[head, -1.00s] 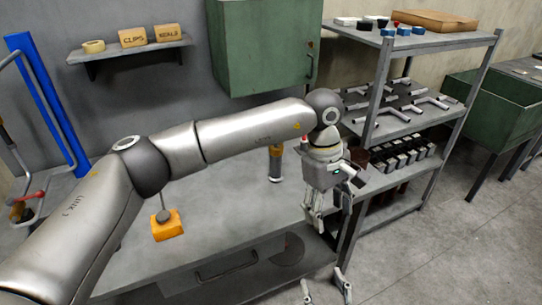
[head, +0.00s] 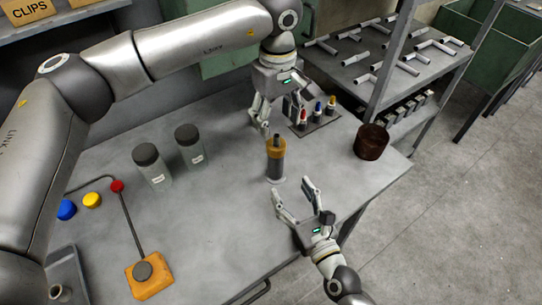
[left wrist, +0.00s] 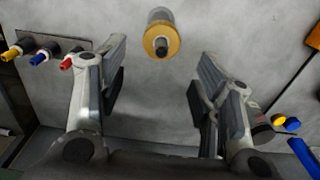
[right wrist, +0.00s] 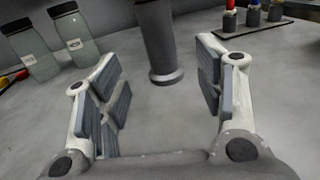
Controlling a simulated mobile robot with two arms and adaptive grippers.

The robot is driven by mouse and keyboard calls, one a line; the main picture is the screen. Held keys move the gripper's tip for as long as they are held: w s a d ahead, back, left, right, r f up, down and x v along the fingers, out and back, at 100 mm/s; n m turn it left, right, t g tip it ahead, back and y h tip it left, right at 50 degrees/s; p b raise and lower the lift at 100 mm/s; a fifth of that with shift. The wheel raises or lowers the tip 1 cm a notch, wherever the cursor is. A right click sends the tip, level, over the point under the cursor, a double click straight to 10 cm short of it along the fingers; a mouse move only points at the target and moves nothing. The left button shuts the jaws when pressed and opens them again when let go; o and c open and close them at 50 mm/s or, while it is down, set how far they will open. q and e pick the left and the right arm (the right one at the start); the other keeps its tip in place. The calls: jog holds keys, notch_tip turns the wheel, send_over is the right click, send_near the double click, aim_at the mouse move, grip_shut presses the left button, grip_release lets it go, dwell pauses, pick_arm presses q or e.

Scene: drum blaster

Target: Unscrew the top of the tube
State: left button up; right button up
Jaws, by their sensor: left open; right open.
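The tube (head: 276,168) stands upright on the table, with a grey body, an orange-brown top (head: 276,148) and a dark tip. My left gripper (head: 262,128) is open and empty, above and behind the tube. In the left wrist view the tube's top (left wrist: 161,42) shows beyond the fingers, roughly centred between them and apart from both. My right gripper (head: 293,196) is open and empty, low in front of the tube. In the right wrist view the tube's grey body (right wrist: 158,40) and round foot stand beyond the open fingers; its top is out of that view.
Two lidded jars (head: 190,148) stand left of the tube. A brown cup (head: 371,142) is near the right edge. An orange block (head: 150,276) and coloured caps (head: 92,200) lie at left.

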aim_at(279, 170)
jog(key=x, duration=0.9)
jog(key=shift+w+a, duration=0.2)
jog(key=shift+w, duration=0.15)
grip_shut()
